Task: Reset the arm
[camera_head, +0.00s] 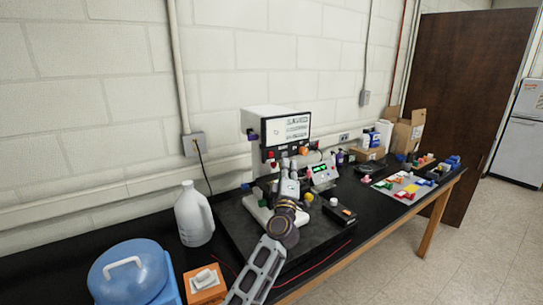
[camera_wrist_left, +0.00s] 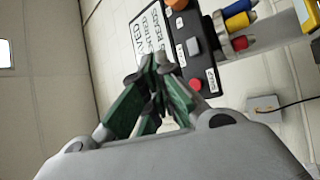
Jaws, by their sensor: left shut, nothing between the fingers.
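My left arm comes up from the bottom of the head view, and its gripper (camera_head: 289,181) is in front of the white instrument (camera_head: 254,119) with a lit screen. In the left wrist view the left gripper (camera_wrist_left: 156,62) has its green-padded fingers drawn together at the tips, with nothing between them. Beyond the fingertips that view shows a dark panel (camera_wrist_left: 190,48) with red, orange and grey buttons and white labels. The fingers overlap the panel's edge in the picture; I cannot tell the gap. My right gripper is not in view.
The black bench (camera_head: 365,226) runs along a block wall. A white jug (camera_head: 194,216), a blue-lidded container (camera_head: 128,274) and an orange box (camera_head: 205,284) stand at left. A small device with a green display (camera_head: 321,172), a tray of coloured pieces (camera_head: 401,188) and cardboard boxes (camera_head: 407,134) are at right.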

